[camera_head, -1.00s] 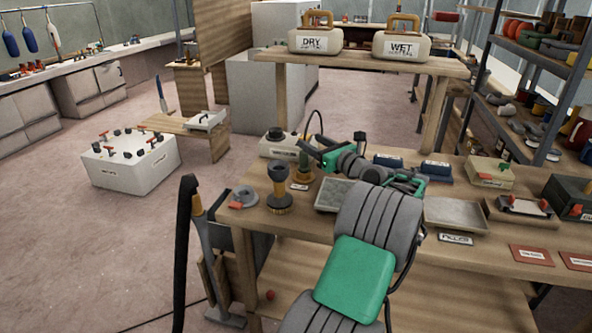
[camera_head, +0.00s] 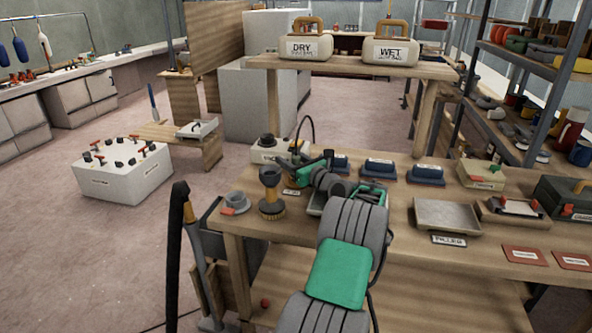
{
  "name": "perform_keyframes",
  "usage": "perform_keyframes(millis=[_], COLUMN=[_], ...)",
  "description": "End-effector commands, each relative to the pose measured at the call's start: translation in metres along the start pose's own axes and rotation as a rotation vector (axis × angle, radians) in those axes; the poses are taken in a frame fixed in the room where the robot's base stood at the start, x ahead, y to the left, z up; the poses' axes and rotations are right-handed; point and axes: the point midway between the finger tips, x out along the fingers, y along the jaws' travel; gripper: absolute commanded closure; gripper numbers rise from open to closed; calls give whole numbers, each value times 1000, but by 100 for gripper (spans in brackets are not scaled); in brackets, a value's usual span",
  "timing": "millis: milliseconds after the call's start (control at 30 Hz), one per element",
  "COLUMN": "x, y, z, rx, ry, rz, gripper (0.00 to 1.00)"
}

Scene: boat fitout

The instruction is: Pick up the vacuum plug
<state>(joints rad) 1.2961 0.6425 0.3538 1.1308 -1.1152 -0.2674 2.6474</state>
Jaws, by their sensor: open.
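I cannot tell by a readable label which fitting is the vacuum plug. My gripper (camera_head: 294,170) is open, low over the bench just right of the funnel-topped fitting. It hides most of whatever stands there, and I cannot tell whether it touches anything.
The workbench (camera_head: 400,235) also holds blue blocks (camera_head: 379,168), an empty tray (camera_head: 447,215) and a white box with a black knob (camera_head: 270,149). A raised shelf (camera_head: 350,63) carries DRY and WET containers.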

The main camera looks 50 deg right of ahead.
Motion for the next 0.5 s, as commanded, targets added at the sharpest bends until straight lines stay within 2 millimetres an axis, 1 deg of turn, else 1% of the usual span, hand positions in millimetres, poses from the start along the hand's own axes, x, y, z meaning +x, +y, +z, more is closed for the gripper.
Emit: perform_keyframes(millis=[33, 67, 500], x=[0, 0, 0], y=[0, 0, 0], z=[0, 0, 0], rx=[0, 0, 0], ry=[0, 0, 0], rz=[0, 0, 1], gripper=[50, 52, 88])
